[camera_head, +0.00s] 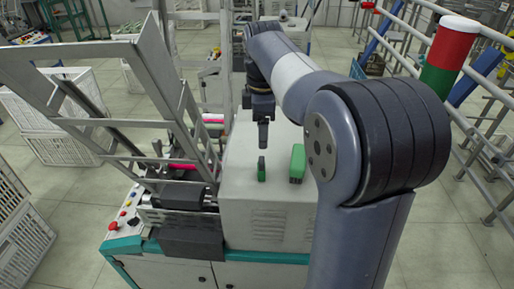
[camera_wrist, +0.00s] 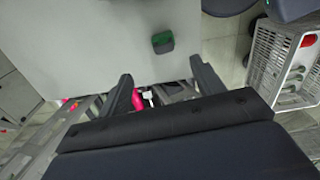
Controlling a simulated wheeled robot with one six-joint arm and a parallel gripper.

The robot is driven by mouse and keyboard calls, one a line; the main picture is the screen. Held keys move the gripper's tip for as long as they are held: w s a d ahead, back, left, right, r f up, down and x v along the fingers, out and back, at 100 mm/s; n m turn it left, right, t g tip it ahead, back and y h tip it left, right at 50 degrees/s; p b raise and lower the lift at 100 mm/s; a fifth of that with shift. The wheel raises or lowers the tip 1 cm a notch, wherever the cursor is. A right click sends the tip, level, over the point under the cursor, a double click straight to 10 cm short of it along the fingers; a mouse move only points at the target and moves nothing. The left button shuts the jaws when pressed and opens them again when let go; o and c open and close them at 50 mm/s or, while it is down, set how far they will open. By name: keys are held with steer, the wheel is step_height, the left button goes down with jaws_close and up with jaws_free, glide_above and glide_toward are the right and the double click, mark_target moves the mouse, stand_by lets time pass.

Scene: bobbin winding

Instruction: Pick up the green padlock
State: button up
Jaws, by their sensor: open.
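Two green things stand on the light grey cabinet top (camera_head: 245,140) in the head view. The smaller, narrow one (camera_head: 261,171) has a dark upper part and looks like the padlock. The larger green block (camera_head: 297,163) stands to its right. My gripper (camera_head: 263,146) points down above the small one, apart from it. In the wrist view my gripper (camera_wrist: 161,78) has its two fingers spread with nothing held between them. One green and dark thing (camera_wrist: 162,42) lies beyond the fingertips; I cannot tell which of the two it is.
A grey metal frame (camera_head: 150,60) rises left of the cabinet top, with pink bobbins (camera_head: 182,166) near it. White crates (camera_head: 60,115) stand at the left. A red, white and green post (camera_head: 450,55) and railings are at the right. The cabinet top around the green things is clear.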

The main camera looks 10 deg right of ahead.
mark_target(262, 161)
steer(key=f, duration=1)
steer(key=shift+s+a+f, duration=0.1)
steer(key=shift+s+f, duration=0.1)
steer(key=shift+s, duration=0.1)
steer(key=c, duration=1.1)
steer(key=shift+r, duration=0.1)
